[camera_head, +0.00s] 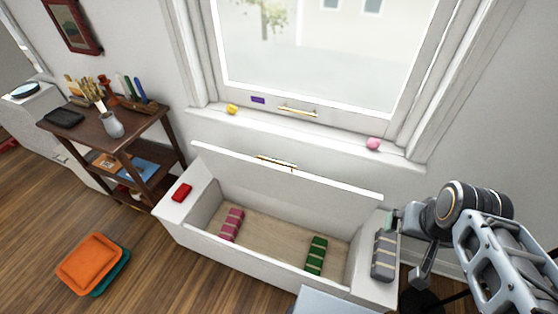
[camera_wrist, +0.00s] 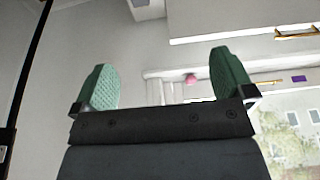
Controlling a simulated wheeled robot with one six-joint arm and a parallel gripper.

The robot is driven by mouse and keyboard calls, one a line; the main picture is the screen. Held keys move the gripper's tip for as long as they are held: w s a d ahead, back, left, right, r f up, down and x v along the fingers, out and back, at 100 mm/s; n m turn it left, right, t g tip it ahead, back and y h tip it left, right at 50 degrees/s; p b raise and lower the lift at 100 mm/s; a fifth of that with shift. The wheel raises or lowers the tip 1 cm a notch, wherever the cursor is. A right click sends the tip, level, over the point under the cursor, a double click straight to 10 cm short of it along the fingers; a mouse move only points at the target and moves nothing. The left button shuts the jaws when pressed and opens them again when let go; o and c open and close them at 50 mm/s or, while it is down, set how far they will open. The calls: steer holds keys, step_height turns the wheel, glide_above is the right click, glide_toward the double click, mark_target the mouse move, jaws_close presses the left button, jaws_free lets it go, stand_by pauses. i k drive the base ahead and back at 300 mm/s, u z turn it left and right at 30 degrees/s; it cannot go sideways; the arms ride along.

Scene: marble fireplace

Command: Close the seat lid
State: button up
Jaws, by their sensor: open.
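The white window seat stands below the window, and its lid (camera_head: 285,172) is raised, tilted up along the back edge. The seat box (camera_head: 270,268) is open, and its wooden floor shows. Inside lie a pink striped bundle (camera_head: 231,225) at the left and a green striped bundle (camera_head: 316,256) at the right. My gripper (camera_head: 391,222) is at the right end of the seat, to the right of the lid and apart from it. In the wrist view my gripper (camera_wrist: 165,80) has its two green fingertips spread wide with nothing between them.
A red block (camera_head: 181,192) lies on the seat's left end and a grey striped bundle (camera_head: 384,254) on its right end. A pink item (camera_head: 373,144) and a yellow item (camera_head: 232,109) sit on the windowsill. Orange cushion (camera_head: 89,263) and wooden shelf (camera_head: 110,135) are at left.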

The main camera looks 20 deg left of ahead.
mark_target(344, 202)
steer(key=z, duration=0.05)
steer(key=k, duration=1)
steer(key=u, duration=2.15)
steer(key=i, duration=1.4)
steer(key=z, duration=2.1)
steer(key=i, duration=0.5)
